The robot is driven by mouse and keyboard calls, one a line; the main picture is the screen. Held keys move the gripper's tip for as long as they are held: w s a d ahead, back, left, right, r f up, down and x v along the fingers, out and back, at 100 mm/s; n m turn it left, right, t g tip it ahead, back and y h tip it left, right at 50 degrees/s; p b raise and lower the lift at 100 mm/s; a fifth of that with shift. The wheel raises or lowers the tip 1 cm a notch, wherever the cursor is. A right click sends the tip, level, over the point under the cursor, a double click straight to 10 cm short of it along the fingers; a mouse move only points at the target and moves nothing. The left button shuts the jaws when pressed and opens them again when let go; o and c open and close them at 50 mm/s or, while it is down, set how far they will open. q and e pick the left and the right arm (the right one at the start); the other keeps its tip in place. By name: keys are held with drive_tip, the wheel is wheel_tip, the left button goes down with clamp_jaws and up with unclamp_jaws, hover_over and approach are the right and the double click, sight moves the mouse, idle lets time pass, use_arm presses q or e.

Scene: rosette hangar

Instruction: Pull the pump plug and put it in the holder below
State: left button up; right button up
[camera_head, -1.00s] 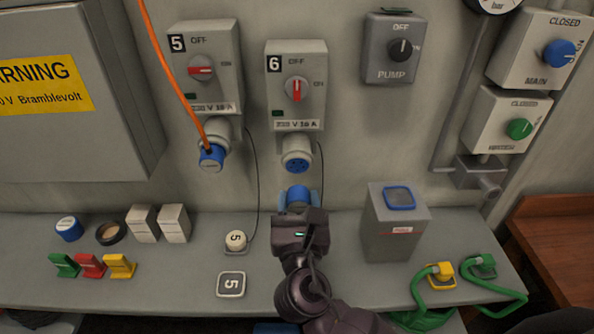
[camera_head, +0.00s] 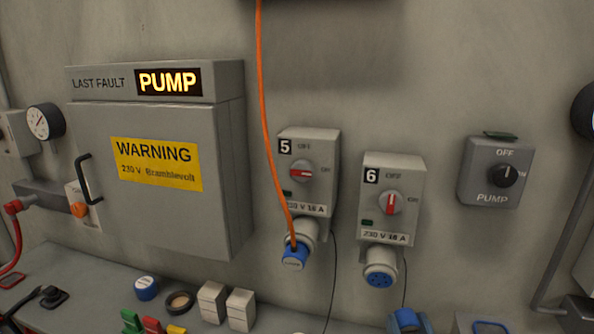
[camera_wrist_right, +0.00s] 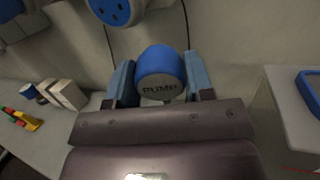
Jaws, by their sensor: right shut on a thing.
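My right gripper (camera_wrist_right: 160,82) is shut on the blue pump plug (camera_wrist_right: 160,62), whose grey end face reads PUMP. In the head view the plug (camera_head: 406,320) shows at the bottom edge, with most of the gripper cut off. The plug is out, just below and apart from the empty blue socket (camera_head: 380,277) under switch box 6 (camera_head: 391,195). The grey box with a blue-rimmed opening (camera_head: 490,327), seemingly the holder, is right of the plug. Its blue rim (camera_wrist_right: 309,90) also shows at the right of the wrist view. My left gripper is not in view.
An orange cable (camera_head: 266,120) hangs to the blue plug (camera_head: 295,256) under switch box 5 (camera_head: 309,172). The PUMP switch (camera_head: 496,172) is at right. A lit PUMP fault display (camera_head: 168,82) tops the warning cabinet (camera_head: 160,215). Small blocks (camera_head: 212,302) stand on the bench.

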drive_tip(key=shift+d+f, duration=0.1)
drive_tip(key=shift+d, duration=0.25)
drive_tip(key=shift+a, duration=0.15)
idle(0.4)
drive_tip(key=s+a+r+n+g+y, duration=0.2)
drive_tip(key=a+r+n+g+y, duration=0.2)
drive_tip(key=a+r+n+y, duration=0.4)
drive_tip(key=a+r+y, duration=0.3)
drive_tip(key=a+y, duration=0.1)
drive_tip(key=a, duration=0.2)
drive_tip(key=shift+r+g+y, duration=0.15)
drive_tip(key=shift+g+y, duration=0.15)
drive_tip(key=shift+y, duration=0.1)
drive_tip(key=shift+w+a, duration=0.1)
drive_tip(key=shift+w, duration=0.05)
drive_tip(key=w+a+f+n+g+y, duration=0.4)
drive_tip(key=f+g+y, duration=0.1)
drive_tip(key=g, duration=0.1)
drive_tip(key=shift+w+f+n, duration=0.2)
drive_tip(key=shift+f+n, duration=0.1)
drive_tip(key=shift+a, duration=0.15)
drive_tip(key=shift+r, duration=0.1)
